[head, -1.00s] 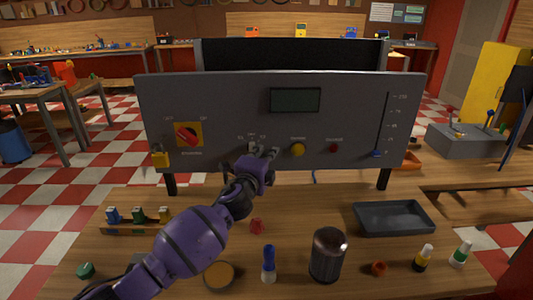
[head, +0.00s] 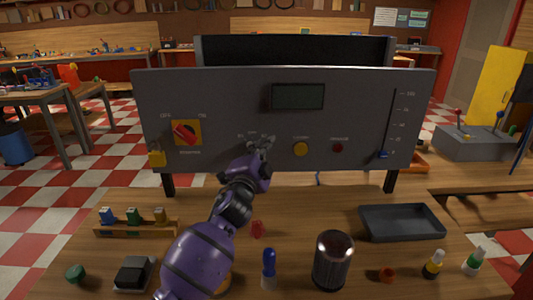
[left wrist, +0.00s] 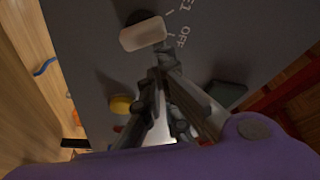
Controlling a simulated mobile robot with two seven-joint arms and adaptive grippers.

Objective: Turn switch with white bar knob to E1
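The switch's white bar knob (left wrist: 143,33) shows in the left wrist view on the dark grey panel (head: 220,90), beside the printed labels E1 and OFF. In the head view the knob is mostly hidden by my left gripper (head: 262,143), which is in front of the panel's lower middle. In the left wrist view the left gripper's fingertips (left wrist: 160,70) are close together, just below the knob, with nothing seen between them. The knob appears outside the fingers; whether a finger touches it I cannot tell. My right gripper is not in view.
The panel also carries a red rotary switch on a yellow plate (head: 187,133), a yellow button (head: 300,149), a red button (head: 338,148) and a blue slider (head: 384,154). A dark cylinder (head: 333,260) and tray (head: 401,222) stand on the bench.

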